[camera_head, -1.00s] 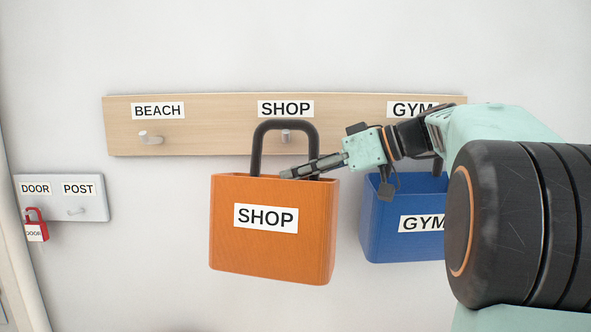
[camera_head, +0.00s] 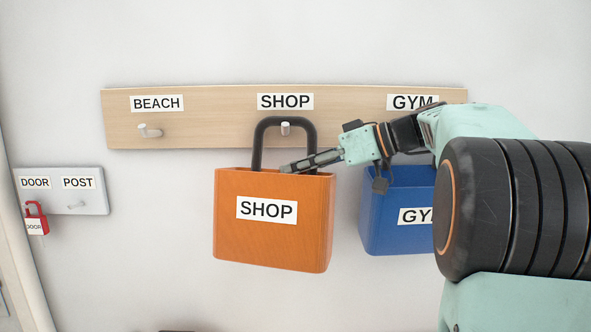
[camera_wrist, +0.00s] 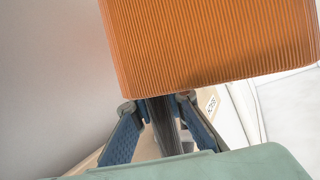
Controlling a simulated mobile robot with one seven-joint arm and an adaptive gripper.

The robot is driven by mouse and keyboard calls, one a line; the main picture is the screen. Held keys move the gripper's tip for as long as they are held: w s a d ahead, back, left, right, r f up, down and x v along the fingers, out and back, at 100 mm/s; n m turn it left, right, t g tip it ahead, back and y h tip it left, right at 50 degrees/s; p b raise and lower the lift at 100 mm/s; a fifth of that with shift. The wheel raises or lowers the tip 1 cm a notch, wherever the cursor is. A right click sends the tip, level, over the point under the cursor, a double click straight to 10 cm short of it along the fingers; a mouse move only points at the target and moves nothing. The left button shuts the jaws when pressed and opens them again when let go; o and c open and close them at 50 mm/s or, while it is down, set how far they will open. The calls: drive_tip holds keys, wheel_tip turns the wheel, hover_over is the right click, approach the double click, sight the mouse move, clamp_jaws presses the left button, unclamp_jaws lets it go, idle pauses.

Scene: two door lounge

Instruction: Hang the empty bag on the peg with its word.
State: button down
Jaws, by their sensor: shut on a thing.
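The orange bag (camera_head: 270,240) with a SHOP label hangs upright in front of the wall, its dark handle (camera_head: 257,145) pointing up. My gripper (camera_head: 288,169) is shut on the right side of the handle, just above the bag's rim. In the wrist view the gripper (camera_wrist: 162,118) has a finger on each side of the dark handle, with the orange bag (camera_wrist: 210,45) above. The SHOP peg (camera_head: 285,128) shows inside the handle loop, just under its top bar. I cannot tell whether the handle touches it. The bag's inside is hidden.
The wooden rack (camera_head: 220,130) also has a bare BEACH peg (camera_head: 150,131). A blue GYM bag (camera_head: 385,225) hangs at right, partly behind my arm. A small white board (camera_head: 60,200) at left holds a red DOOR tag (camera_head: 36,222) and an empty POST peg (camera_head: 76,205).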

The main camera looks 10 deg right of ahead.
drive_tip(key=c, duration=1.8)
unclamp_jaws()
drive_tip(key=shift+c, duration=0.2)
